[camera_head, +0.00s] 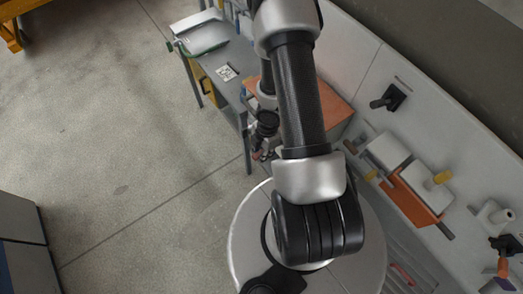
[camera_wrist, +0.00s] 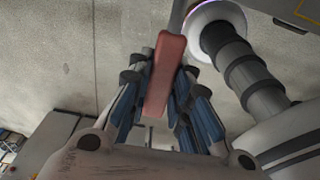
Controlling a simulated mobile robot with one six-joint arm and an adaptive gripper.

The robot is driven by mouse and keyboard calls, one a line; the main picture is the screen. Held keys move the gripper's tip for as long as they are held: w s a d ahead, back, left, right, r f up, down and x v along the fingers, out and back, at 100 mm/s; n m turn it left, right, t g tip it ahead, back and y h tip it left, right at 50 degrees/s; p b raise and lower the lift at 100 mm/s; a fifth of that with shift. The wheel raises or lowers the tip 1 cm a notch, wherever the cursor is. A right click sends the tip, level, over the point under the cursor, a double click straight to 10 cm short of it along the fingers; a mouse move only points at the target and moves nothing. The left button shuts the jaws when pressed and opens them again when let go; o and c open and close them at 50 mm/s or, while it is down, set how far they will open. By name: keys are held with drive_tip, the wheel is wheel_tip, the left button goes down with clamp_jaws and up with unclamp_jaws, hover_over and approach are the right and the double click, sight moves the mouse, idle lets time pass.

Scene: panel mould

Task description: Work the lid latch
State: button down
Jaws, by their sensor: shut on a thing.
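In the wrist view my gripper (camera_wrist: 164,68) is shut on a red bar-shaped handle (camera_wrist: 166,82), its blue-padded fingers on both sides. A grey rod runs on from the handle's far end. The pictures do not clearly show whether this handle is part of the lid latch. In the head view my gripper (camera_head: 264,138) is small and partly hidden by my arm, beside the grey bench. A small reddish part (camera_head: 257,155) shows at its fingers. I cannot pick out the lid latch for certain.
The grey bench (camera_head: 217,66) carries a white tray (camera_head: 202,36) and a marker card (camera_head: 226,72). An orange-topped box (camera_head: 333,108) stands beside my arm. The right panel holds a black knob (camera_head: 389,97) and an orange plate (camera_head: 421,196).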

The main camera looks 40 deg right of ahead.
drive_tip(key=c, duration=1.5)
unclamp_jaws()
drive_tip(key=shift+c, duration=0.2)
drive_tip(key=shift+o, duration=0.5)
